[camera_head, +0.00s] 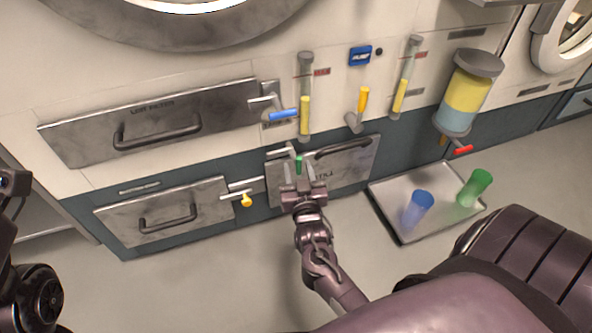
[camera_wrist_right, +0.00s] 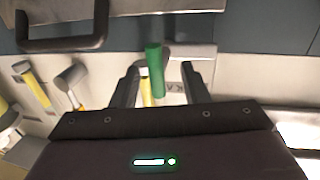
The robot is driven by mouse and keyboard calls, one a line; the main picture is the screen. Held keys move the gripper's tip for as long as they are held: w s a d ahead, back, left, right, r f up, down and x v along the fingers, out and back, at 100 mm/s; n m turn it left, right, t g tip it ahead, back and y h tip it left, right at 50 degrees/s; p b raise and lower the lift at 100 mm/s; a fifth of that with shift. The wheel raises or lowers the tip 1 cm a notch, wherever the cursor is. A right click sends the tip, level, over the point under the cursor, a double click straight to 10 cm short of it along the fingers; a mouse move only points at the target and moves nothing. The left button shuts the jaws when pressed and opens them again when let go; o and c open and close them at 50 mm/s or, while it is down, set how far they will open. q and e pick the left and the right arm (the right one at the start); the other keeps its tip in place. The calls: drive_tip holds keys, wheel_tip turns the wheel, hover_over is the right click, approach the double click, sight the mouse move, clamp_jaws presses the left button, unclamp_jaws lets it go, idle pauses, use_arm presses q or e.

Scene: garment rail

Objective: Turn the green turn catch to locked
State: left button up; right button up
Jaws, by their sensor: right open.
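The green turn catch (camera_head: 299,164) sits at the top left corner of the lower middle drawer panel (camera_head: 345,165), beside a pale metal bar. Its green handle points roughly up and down in the head view. My right gripper (camera_head: 299,183) is open just in front of and below it. In the right wrist view the green handle (camera_wrist_right: 155,70) stands between the two spread fingers of the gripper (camera_wrist_right: 161,82), nearer the left finger. I cannot tell whether either finger touches it. My left gripper is not in view; only parts of my left arm show at the left edge.
A blue-handled catch (camera_head: 283,115) is on the upper drawer and a yellow-handled catch (camera_head: 246,200) on the lower left drawer. A yellow lever (camera_head: 363,98) and yellow-filled tubes are above. A tray (camera_head: 402,239) with blue and green cups lies on the floor at right.

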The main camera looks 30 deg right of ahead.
drive_tip(key=shift+x, duration=1.05)
drive_tip(key=shift+c, duration=0.4)
clamp_jaws()
